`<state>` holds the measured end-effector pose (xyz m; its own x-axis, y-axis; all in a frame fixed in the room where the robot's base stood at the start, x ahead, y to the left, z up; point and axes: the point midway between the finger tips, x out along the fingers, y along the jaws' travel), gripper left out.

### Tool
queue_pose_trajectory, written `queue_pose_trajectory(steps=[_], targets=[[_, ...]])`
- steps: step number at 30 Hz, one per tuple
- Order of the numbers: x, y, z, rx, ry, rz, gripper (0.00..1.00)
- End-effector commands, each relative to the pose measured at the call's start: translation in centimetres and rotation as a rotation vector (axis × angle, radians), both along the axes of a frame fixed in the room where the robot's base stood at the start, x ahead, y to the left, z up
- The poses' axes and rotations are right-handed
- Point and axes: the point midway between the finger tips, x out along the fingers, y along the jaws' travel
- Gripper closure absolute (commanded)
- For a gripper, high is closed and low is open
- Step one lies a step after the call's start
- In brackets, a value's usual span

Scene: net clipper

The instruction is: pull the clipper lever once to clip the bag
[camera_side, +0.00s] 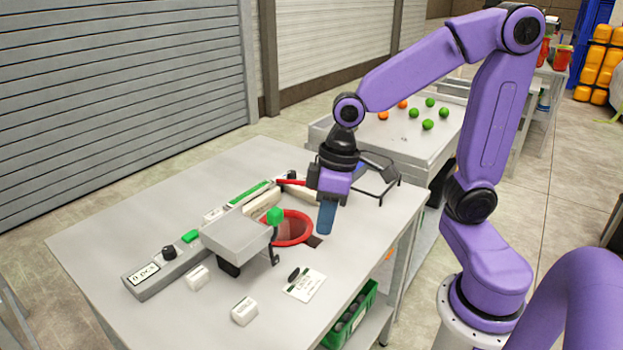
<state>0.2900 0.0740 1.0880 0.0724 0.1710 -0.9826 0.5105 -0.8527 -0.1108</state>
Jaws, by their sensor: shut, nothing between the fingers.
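The clipper (238,240) is a grey boxy device standing on the table. A lever with a green knob (275,216) stands at its right side. A red ring (293,229) sits just right of the knob, with a dark reddish opening inside it; I cannot tell whether a bag is in it. My gripper (326,222) is shut and empty, pointing down just right of the red ring. It is apart from the green knob, with the ring between them. The table hides nothing of the knob.
A grey control strip (165,273) runs along the table's left. A black wire frame (378,183) stands behind my gripper. A second table (440,150) holds green and orange fruit.

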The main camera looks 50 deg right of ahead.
Motion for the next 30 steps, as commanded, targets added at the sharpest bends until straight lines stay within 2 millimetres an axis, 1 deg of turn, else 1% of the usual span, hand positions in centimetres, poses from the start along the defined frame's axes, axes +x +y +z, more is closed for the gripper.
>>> queue_pose_trajectory(steps=[1,5,6,8,12,14,15,17,18,20,24,27,30], targets=[[1.6,-0.3,0.1,0.015,-0.003,-0.062,1.00],[5.6,-1.5,0.4,0.055,-0.017,-0.213,1.00],[6.8,-2.0,0.5,0.067,-0.022,-0.258,1.00],[8.5,-2.8,0.6,0.084,-0.031,-0.327,1.00],[12.6,-5.5,0.8,0.124,-0.055,-0.490,1.00],[14.3,-6.9,0.9,0.140,-0.068,-0.560,1.00],[15.4,-7.9,0.9,0.151,-0.076,-0.607,1.00],[16.9,-9.5,1.0,0.166,-0.088,-0.676,1.00],[17.9,-10.7,1.0,0.176,-0.098,-0.722,1.00],[19.3,-12.5,1.0,0.192,-0.114,-0.791,1.00],[22.0,-17.3,1.1,0.223,-0.153,-0.949,1.00],[23.4,-20.5,1.1,0.241,-0.178,-1.046,1.00],[24.2,-23.2,1.1,0.255,-0.200,-1.122,1.00]])
